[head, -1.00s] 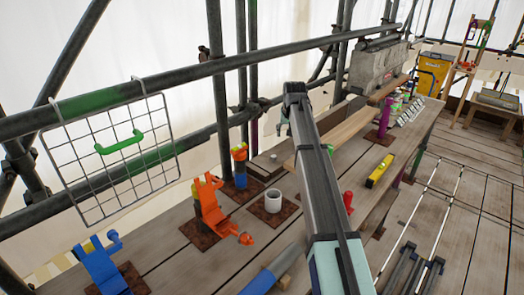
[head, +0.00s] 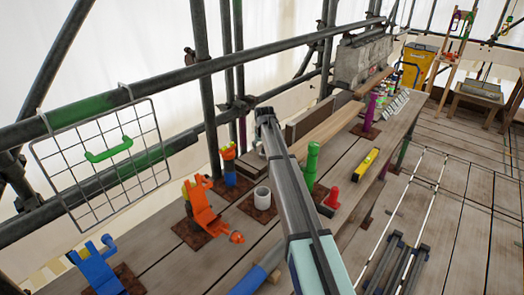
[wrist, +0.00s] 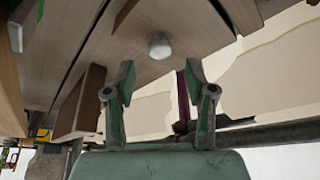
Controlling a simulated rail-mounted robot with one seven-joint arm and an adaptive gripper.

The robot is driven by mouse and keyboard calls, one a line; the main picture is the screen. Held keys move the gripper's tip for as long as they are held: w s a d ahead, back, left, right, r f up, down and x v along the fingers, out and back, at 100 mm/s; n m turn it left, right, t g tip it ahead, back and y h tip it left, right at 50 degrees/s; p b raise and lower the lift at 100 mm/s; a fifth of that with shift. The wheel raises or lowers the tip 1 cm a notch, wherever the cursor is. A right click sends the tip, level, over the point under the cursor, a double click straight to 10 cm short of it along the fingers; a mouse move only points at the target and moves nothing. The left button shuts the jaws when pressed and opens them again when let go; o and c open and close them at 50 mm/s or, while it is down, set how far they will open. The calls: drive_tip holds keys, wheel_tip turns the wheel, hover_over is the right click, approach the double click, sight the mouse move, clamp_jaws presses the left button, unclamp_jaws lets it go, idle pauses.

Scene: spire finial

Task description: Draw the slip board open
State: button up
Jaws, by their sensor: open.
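In the wrist view my gripper (wrist: 160,73) is open, its two green-grey fingers apart with nothing between them. A pale rounded knob (wrist: 160,46) on a wooden surface (wrist: 150,68) shows just past the fingertips, roughly centred between them and apart from them. I cannot tell for sure that this surface is the slip board. In the head view my arm reaches to the upright brown board and a light plank (head: 332,127); the gripper itself is hidden behind the arm there.
Near the arm stand an orange figure-like holder (head: 204,212), a white cup (head: 262,198), a green post (head: 311,163) and a red piece (head: 332,197). A yellow level (head: 366,163) lies right.

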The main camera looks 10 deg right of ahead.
sight(257, 159)
drive_tip(key=shift+p+x, duration=0.4)
drive_tip(key=shift+x, duration=1.75)
